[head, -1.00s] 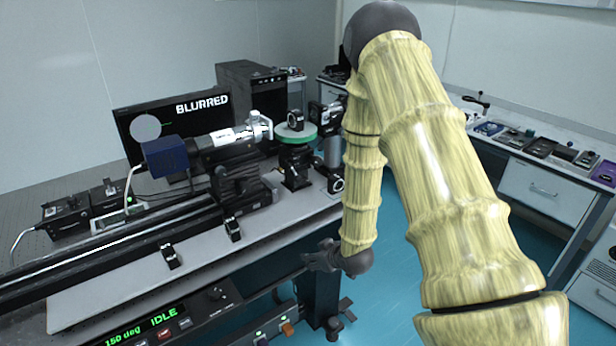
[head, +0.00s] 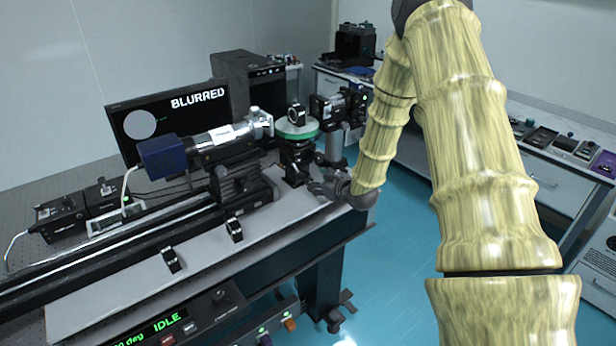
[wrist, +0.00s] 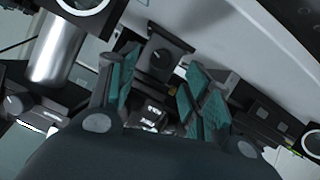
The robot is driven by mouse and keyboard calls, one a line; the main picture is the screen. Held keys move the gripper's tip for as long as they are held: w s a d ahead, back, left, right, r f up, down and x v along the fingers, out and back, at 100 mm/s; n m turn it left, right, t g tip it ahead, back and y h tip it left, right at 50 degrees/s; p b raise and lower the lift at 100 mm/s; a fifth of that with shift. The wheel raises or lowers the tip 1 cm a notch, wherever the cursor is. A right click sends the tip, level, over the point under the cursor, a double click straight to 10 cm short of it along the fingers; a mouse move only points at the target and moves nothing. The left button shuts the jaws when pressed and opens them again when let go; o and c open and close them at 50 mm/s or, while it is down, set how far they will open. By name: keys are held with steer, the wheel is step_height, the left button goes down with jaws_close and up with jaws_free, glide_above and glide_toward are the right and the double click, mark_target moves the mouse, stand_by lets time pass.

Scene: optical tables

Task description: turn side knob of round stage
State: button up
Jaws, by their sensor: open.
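The round stage (head: 297,130) has a pale top with a green rim and stands on a dark mount at the right end of the optical bench. A black ring holder stands on it. I cannot make out its side knob in the head view. My gripper (head: 318,187) is just in front of and below the stage, over the bench's right edge. In the wrist view my gripper (wrist: 158,92) has its teal-padded fingers spread, with nothing held. A dark block with a round knob (wrist: 158,60) shows beyond the fingers; I cannot tell whether it belongs to the stage.
A camera-like tube assembly (head: 215,142) lies left of the stage on a rail. A monitor (head: 160,118) reading BLURRED stands behind. Blue floor (head: 410,230) is open to the right.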

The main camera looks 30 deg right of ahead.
mark_target(307, 177)
steer(key=shift+p+x, duration=0.8)
steer(key=shift+x, duration=2.2)
steer(key=shift+a, duration=0.15)
steer(key=c, duration=1)
steer(key=shift+m+y+b, duration=0.55)
steer(key=shift+m+y, duration=0.25)
steer(key=shift+m, duration=0.3)
steer(key=shift+d+m+y+b, duration=0.2)
steer(key=shift+m+y+b, duration=0.1)
steer(key=shift+m+y, duration=0.35)
